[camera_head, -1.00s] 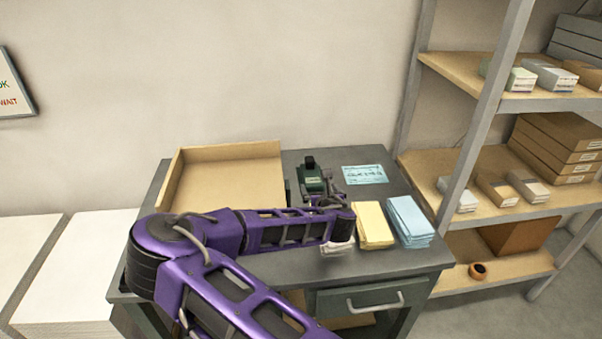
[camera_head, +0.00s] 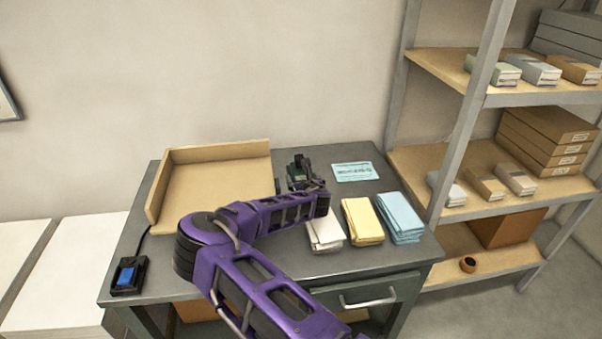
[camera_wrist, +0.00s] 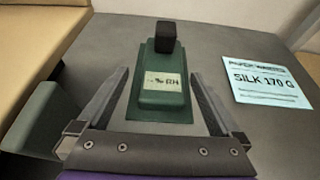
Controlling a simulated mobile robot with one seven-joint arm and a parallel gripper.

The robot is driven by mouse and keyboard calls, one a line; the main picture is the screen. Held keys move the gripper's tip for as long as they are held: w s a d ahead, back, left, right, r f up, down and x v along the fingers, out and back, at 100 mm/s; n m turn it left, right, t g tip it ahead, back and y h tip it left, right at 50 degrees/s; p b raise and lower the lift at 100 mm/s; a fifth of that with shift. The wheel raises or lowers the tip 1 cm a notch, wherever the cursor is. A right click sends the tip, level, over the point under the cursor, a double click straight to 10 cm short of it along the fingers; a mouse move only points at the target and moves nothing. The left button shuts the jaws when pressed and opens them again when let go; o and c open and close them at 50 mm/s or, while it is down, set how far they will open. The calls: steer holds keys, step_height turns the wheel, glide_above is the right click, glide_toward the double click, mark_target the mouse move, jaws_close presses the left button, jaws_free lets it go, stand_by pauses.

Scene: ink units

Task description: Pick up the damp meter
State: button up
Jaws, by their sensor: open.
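The damp meter is a dark green block with a black knob on its end and a pale "RH" label. In the wrist view the damp meter (camera_wrist: 162,98) lies between the two fingers of my gripper (camera_wrist: 160,80), with a visible gap on each side. My gripper is open and holds nothing. In the head view the meter (camera_head: 299,168) shows at the back of the grey desk (camera_head: 365,262), partly hidden by the end of my purple arm. My gripper's fingers are hard to make out there.
A wooden tray (camera_head: 215,190) lies left of the meter. A blue "SILK 170 G" card (camera_wrist: 265,80) lies to its right. White (camera_head: 326,236), yellow (camera_head: 362,222) and blue (camera_head: 399,217) stacks lie nearer the front. A green block (camera_wrist: 40,118) is close by my left finger.

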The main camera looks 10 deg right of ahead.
mark_target(301, 173)
steer(key=shift+d+x, duration=0.15)
steer(key=shift+x, duration=1.05)
steer(key=shift+d+x, duration=0.1)
steer(key=shift+x, duration=1.1)
steer(key=shift+s, duration=0.1)
steer(key=shift+r, duration=0.1)
steer(key=c, duration=1.5)
